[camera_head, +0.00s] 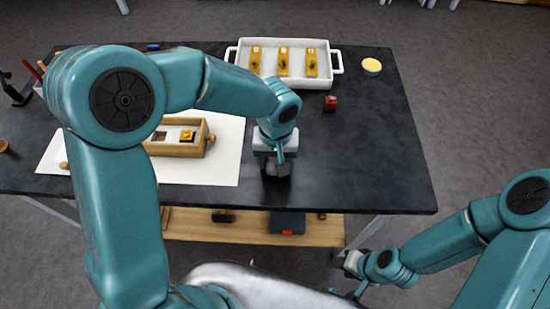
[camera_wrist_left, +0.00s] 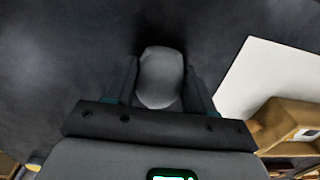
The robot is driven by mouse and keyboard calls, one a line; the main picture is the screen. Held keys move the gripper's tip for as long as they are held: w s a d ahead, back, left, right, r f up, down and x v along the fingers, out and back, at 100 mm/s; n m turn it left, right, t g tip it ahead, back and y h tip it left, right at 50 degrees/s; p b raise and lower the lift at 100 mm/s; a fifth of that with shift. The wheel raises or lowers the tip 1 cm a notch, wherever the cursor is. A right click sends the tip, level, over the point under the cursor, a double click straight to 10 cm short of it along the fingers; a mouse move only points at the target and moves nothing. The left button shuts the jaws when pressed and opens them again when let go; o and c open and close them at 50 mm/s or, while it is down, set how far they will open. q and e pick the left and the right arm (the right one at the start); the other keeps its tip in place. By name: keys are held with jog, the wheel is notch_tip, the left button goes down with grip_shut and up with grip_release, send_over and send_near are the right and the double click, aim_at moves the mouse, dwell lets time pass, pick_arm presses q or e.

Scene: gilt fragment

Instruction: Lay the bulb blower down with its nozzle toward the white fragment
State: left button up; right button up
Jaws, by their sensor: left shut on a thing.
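My left gripper (camera_head: 277,168) points down over the dark table, right of the white sheet. In the left wrist view its fingers (camera_wrist_left: 160,88) are shut on a grey, rounded bulb blower (camera_wrist_left: 160,75). The nozzle is not seen, so I cannot tell which way it points. The wooden box (camera_head: 203,149) on the sheet holds a small gilt piece with a pale patch (camera_head: 188,135). I cannot pick out a white fragment for certain. My right gripper (camera_head: 350,264) hangs off the table's front right, too small to tell whether it is open.
A white tray (camera_head: 324,84) with several gilt pieces stands at the back. A dark red block (camera_head: 330,103) and a round pale-yellow dish (camera_head: 371,65) are to the right. The white sheet (camera_head: 225,168) lies left of my gripper. The black table (camera_head: 375,160) is clear at the front right.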

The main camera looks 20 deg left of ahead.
pick_arm(q)
jog(key=shift+s, duration=0.1)
jog(key=o, duration=1.3)
jog(key=shift+f, duration=0.1)
jog(key=shift+o, duration=0.2)
jog(key=shift+r, duration=0.65)
notch_tip(320, 180, up, 11)
jog(key=shift+d, duration=0.1)
jog(key=shift+s, duration=0.1)
